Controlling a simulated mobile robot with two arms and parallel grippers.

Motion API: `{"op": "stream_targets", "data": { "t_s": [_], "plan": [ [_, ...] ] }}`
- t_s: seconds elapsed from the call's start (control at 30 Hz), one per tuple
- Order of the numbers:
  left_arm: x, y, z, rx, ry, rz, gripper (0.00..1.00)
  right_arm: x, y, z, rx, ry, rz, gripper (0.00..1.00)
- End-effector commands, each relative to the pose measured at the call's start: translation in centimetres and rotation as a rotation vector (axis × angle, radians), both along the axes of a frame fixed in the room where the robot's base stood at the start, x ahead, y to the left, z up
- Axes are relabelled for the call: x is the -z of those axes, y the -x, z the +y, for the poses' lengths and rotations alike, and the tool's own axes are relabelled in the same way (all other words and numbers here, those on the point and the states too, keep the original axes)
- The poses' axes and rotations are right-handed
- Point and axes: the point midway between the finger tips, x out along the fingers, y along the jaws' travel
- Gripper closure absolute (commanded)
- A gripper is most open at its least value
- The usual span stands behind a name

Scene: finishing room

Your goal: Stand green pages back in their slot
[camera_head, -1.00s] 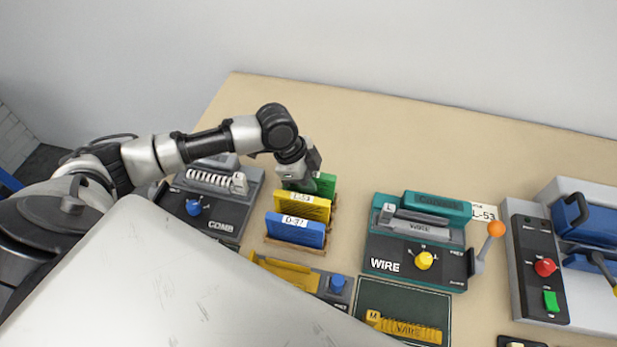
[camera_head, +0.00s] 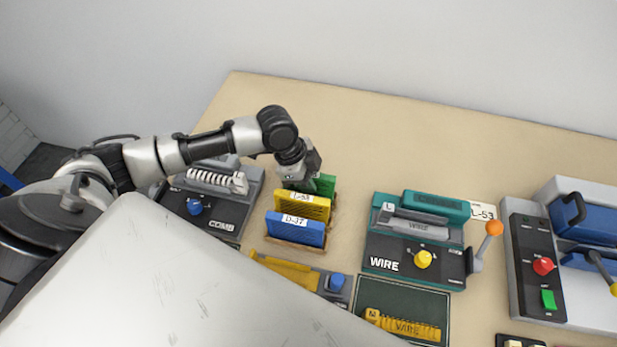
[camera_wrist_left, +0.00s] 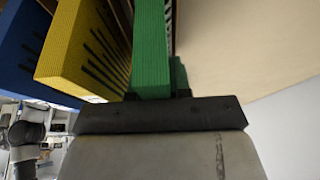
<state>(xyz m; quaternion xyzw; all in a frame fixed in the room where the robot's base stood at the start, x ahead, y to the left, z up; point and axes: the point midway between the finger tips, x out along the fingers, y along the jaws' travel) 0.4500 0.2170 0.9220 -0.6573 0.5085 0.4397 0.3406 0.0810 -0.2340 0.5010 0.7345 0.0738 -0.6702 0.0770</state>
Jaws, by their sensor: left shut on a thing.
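The green pages (camera_head: 326,185) stand upright at the back of the wooden rack (camera_head: 267,240), behind the yellow pages (camera_head: 303,206) and the blue pages (camera_head: 296,230). My left gripper (camera_head: 299,183) reaches down from above and is shut on the green pages. In the left wrist view the green pages (camera_wrist_left: 151,50) rise from between the jaws (camera_wrist_left: 160,97), with the yellow pages (camera_wrist_left: 80,55) close beside them. How far the green pages sit in their slot is hidden.
A comb machine (camera_head: 215,200) stands left of the rack. A wire machine (camera_head: 415,245) with an orange-knobbed lever stands to the right, and a blue and grey machine (camera_head: 535,265) beyond it. The tabletop (camera_head: 400,140) behind the rack is clear.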

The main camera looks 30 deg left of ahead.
Motion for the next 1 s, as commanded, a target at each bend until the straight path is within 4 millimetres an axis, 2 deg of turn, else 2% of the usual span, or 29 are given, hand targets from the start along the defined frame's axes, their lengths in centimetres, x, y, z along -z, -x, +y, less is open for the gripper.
{"op": "stream_targets", "data": {
  "t_s": [0.37,0.4,0.47,0.77,1.0],
  "plan": [
    [0.8,0.0,0.0,0.000,0.000,0.000,1.00,0.4,0.0,0.0,-0.001,0.000,0.000,1.00],
    [0.8,0.0,0.0,0.000,0.000,0.000,0.77,0.3,0.0,0.0,-0.001,0.000,0.000,1.00],
    [0.8,0.0,0.0,0.000,0.000,0.000,0.70,0.3,0.0,0.0,-0.001,0.000,0.000,1.00],
    [0.6,0.0,0.1,0.000,-0.001,0.001,0.70,0.2,0.0,0.0,-0.001,0.000,0.000,1.00],
    [-1.1,0.2,0.6,-0.001,-0.001,0.002,0.70,-1.6,0.0,-0.2,-0.002,0.002,0.000,1.00]
  ]
}}
